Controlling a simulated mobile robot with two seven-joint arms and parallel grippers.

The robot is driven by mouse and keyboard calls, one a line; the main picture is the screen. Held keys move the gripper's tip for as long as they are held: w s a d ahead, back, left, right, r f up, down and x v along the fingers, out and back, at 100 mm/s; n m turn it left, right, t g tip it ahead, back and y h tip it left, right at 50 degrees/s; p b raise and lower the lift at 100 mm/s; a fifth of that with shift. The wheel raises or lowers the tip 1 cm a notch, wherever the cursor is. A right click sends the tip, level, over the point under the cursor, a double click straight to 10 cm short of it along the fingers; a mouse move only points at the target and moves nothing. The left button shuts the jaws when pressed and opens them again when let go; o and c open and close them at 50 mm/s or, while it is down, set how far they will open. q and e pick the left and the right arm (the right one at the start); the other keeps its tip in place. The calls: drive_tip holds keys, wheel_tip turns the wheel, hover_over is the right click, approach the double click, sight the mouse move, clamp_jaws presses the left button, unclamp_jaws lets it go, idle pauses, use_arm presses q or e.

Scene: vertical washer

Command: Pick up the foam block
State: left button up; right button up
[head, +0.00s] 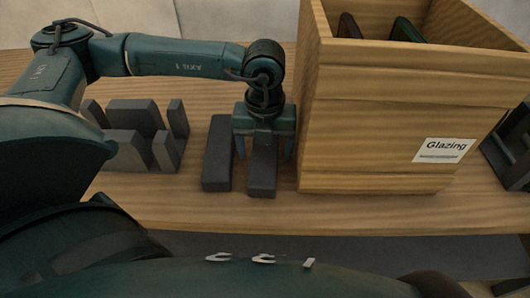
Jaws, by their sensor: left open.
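Two long dark grey foam blocks lie side by side on the table, a left block (217,155) and a right block (262,178). My left gripper (264,150) points down over the right block. Its jaws are open, with one finger on each side of that block. The left finger is in the gap between the two blocks; the right finger is between the right block and the wooden box. I cannot tell whether the fingers touch the block. The far part of the right block is hidden by the gripper. My right gripper is not in view.
A tall wooden box (370,165) labelled "Glazing" stands close to the right of my left gripper, with dark items inside. A grey slotted holder (135,127) stands at the left. Another dark object (513,150) is at the right edge. The table front (220,212) is clear.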

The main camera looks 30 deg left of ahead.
use_arm(q)
drive_tip(key=c, duration=1)
drive_tip(key=shift+r, duration=0.1)
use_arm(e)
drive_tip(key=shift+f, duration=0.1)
use_arm(q)
drive_tip(key=shift+r+p, duration=1.95)
drive_tip(key=shift+r, duration=12.05)
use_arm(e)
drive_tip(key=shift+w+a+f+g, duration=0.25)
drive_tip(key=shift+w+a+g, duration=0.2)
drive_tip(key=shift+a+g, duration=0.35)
